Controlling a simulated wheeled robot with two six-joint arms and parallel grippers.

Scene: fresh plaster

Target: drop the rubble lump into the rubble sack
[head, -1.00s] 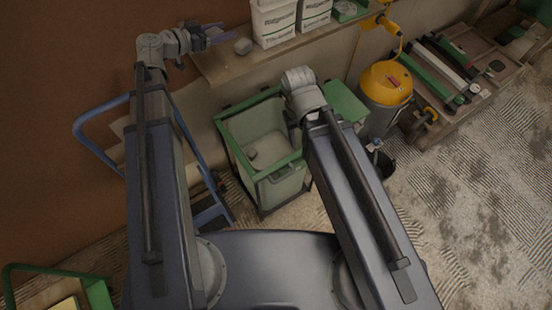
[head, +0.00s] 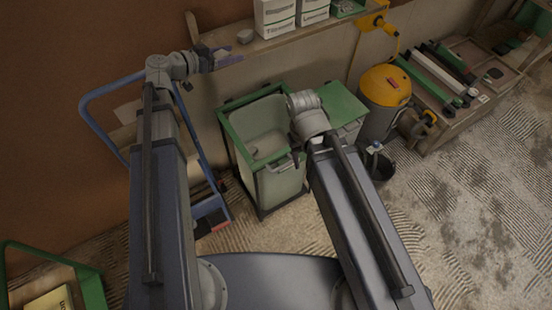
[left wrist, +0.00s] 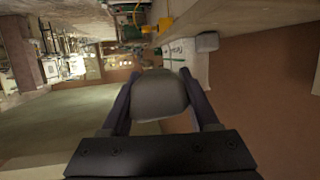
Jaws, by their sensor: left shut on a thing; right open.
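My left gripper (head: 228,60) is at the shelf's left end, its blue-grey fingers pointing right. The left wrist view shows it shut on a rounded grey rubble lump (left wrist: 158,96); the lump is hard to make out in the head view. The rubble sack (head: 272,187) is a pale, open-topped bag in a green-rimmed frame, below and right of the left gripper. A greyish piece (head: 256,152) shows inside it. My right gripper (head: 296,158) points down by the sack's right rim, open, with its fingers partly hidden.
Another grey lump (head: 245,36) lies on the shelf (head: 285,40) beside white bags (head: 275,16); it also shows in the left wrist view (left wrist: 207,41). A green-lidded bin (head: 342,104) and yellow-topped vacuum (head: 385,86) stand right of the sack. A blue trolley (head: 103,95) stands left.

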